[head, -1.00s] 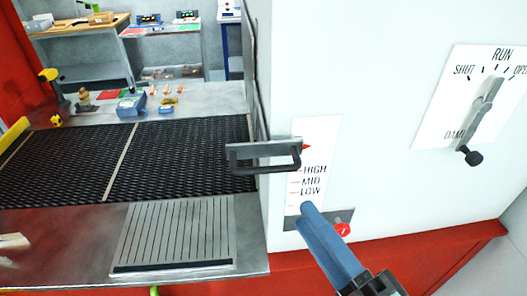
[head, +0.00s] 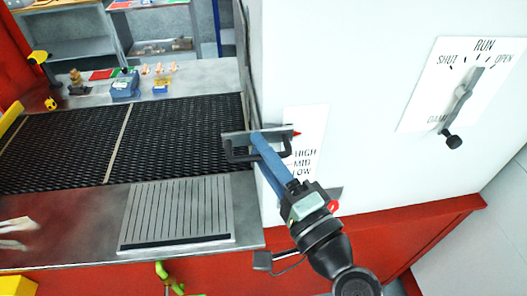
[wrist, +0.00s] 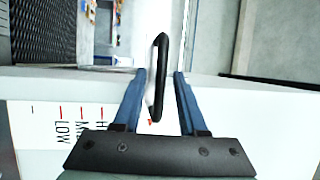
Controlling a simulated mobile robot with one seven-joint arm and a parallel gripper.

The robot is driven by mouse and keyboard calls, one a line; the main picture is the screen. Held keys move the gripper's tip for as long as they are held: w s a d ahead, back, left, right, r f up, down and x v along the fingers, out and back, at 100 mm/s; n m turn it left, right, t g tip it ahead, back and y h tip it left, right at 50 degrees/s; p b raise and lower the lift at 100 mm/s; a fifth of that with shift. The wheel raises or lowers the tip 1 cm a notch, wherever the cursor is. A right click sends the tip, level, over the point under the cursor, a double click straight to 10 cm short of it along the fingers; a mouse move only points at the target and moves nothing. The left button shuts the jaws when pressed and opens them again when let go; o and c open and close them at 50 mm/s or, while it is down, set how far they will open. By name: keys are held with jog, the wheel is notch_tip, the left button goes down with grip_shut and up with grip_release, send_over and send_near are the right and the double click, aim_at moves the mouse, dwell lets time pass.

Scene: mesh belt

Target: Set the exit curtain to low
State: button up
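The exit curtain's black handle (head: 238,156) sticks out from the left edge of the white housing. Its red pointer (head: 297,133) stands above the HIGH mark on the white scale plate (head: 309,130), which reads HIGH, MID, LOW downward. My gripper (head: 257,136) reaches up to the handle with its blue fingers. In the wrist view the handle (wrist: 161,70) lies between the two spread fingers of my gripper (wrist: 160,76), with gaps on both sides. The curtain itself shows only as a thin dark edge.
A dial plate (head: 440,105) with a lever (head: 463,98) is on the housing at right. The dark mesh belt (head: 170,130) runs left of the housing, with a grooved metal plate (head: 180,210) in front. A red knob (head: 333,205) sits below the scale.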

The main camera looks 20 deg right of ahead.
grip_shut()
dwell(1.2)
